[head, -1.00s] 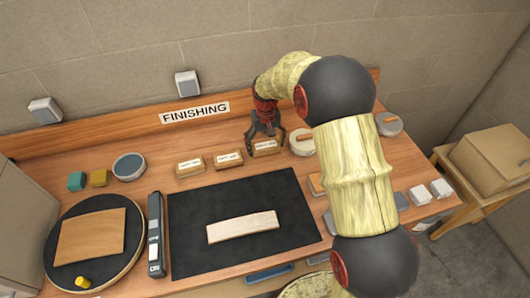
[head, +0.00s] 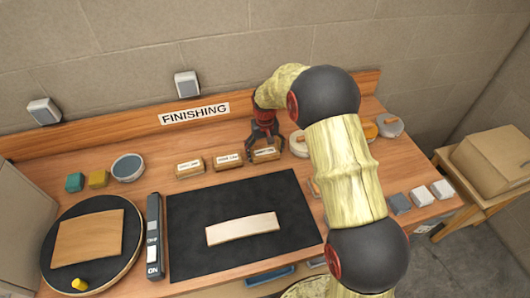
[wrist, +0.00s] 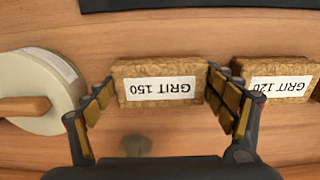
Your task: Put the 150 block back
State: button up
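The 150 block (wrist: 160,82) is a cork-like block with a white "GRIT 150" label, upside down in the wrist view. It rests on the wooden bench at the right end of a row of similar blocks in the head view (head: 265,154). My gripper (wrist: 160,78) is open, with one finger beside each end of the block and a narrow gap at each side. In the head view my gripper (head: 264,148) is at the block from the wall side. The 120 block (wrist: 276,80) lies close beside my finger in the wrist view.
A black mat (head: 190,245) in front holds a pale wooden strip (head: 243,228). A round black turntable (head: 60,285) with a wooden sheet is at left. The wall is close behind.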

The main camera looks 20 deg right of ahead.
aim_at(265, 152)
jog(key=o, duration=0.3)
jog(key=shift+o, duration=0.2)
jog(key=s+r+t+p, duration=0.1)
jog(key=s+r, duration=0.2)
jog(key=r, duration=0.7)
jog(key=s+r+p, duration=0.1)
jog(key=s+r, duration=0.2)
jog(key=r, duration=0.8)
jog(key=s+r+t, duration=0.2)
jog(key=s+r, duration=0.6)
jog(key=s, duration=0.3)
jog(key=s+r+t, duration=0.1)
jog(key=s+t, duration=0.1)
jog(key=s, duration=1.7)
jog(key=shift+s+r, duration=0.2)
